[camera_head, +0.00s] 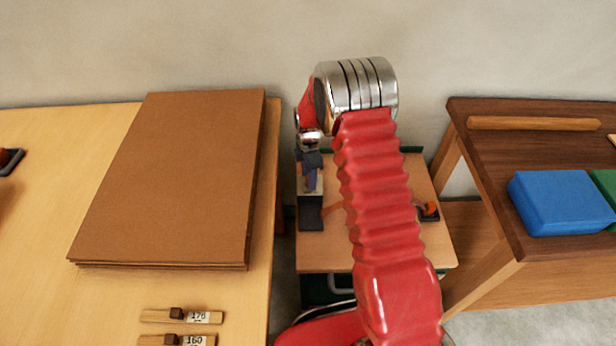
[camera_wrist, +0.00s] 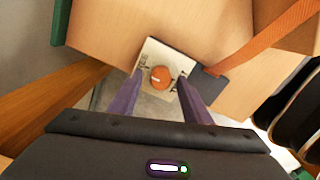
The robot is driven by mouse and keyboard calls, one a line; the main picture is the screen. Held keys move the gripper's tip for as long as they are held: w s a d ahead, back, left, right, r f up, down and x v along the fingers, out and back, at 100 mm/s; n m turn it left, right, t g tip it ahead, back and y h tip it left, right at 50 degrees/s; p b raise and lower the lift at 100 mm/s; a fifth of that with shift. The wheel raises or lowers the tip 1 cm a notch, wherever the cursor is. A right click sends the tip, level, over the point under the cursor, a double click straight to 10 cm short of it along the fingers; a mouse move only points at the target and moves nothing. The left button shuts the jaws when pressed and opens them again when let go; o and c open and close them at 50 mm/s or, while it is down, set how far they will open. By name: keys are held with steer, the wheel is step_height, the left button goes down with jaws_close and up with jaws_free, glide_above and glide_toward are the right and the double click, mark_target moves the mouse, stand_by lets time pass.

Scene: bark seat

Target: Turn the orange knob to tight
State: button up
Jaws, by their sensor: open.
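The orange knob (camera_wrist: 159,77) sits on a pale plate (camera_wrist: 152,49) with small dark markings that I cannot read. A light line crosses the knob, lying nearly sideways in the wrist view. My gripper (camera_wrist: 160,82) is open, with one purple finger on each side of the knob. I see small gaps beside it, but I cannot tell how high the fingertips are above it. In the head view my gripper (camera_head: 311,181) points down over the left part of a small wooden bench (camera_head: 320,258). The knob is hidden there.
A dark block (camera_head: 311,214) and an orange strap (camera_wrist: 270,45) lie near the plate. A dark holder with an orange piece (camera_head: 430,209) is at the bench's right. A table with brown sheets (camera_head: 170,180) stands left, a dark wooden table with a blue block (camera_head: 560,203) right.

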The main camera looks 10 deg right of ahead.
steer(key=shift+f, duration=0.1)
steer(key=shift+c, duration=0.2)
steer(key=c, duration=0.9)
steer(key=shift+a, duration=0.2)
steer(key=shift+c, duration=0.5)
steer(key=shift+d, duration=0.15)
